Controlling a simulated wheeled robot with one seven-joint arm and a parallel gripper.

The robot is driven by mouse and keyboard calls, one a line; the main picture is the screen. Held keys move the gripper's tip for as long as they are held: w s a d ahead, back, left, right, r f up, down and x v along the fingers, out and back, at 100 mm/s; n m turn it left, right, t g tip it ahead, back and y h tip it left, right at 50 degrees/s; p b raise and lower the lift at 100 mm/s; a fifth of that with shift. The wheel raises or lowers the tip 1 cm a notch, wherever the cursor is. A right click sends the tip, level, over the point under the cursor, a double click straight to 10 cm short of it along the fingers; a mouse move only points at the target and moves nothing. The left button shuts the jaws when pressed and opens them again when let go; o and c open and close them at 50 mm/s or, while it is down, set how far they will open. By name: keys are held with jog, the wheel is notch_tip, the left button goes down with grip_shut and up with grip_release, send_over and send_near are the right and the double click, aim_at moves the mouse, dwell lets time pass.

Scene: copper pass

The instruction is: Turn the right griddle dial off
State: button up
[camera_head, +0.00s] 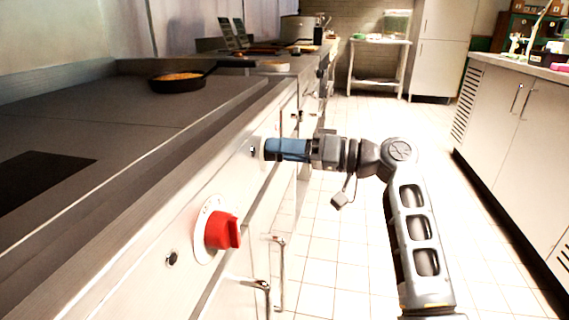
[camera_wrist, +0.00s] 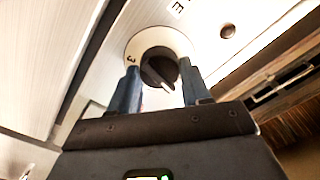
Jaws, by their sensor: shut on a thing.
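The griddle's front panel (camera_head: 130,250) runs along the left of the head view. My gripper (camera_head: 270,149) is at the farther dial on this panel, its blue fingers against the front. The fingers hide that dial's knob in the head view. In the wrist view the dark round dial (camera_wrist: 157,66) sits on a white disc (camera_wrist: 133,48) marked with a 3, and its pale pointer points down and slightly right. The fingers of my gripper (camera_wrist: 158,75) are shut on the dial, one on each side. A red dial (camera_head: 222,232) on a white plate is nearer on the panel, apart from my gripper.
A dark pan (camera_head: 178,82) with food stands on the cooktop (camera_head: 120,130). Handles (camera_head: 278,240) stick out below the panel near my arm. The tiled floor (camera_head: 350,250) is open to the right, up to the white cabinets (camera_head: 510,130).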

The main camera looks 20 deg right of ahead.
jog(key=shift+f+n+b, duration=0.15)
jog(key=shift+n+b, duration=0.6)
jog(key=shift+n, duration=0.15)
jog(key=o, duration=1.1)
jog(key=shift+c, duration=0.2)
jog(key=p+v, duration=0.1)
jog(key=v, duration=0.6)
jog(key=shift+s+d, duration=0.25)
jog(key=shift+d, duration=0.05)
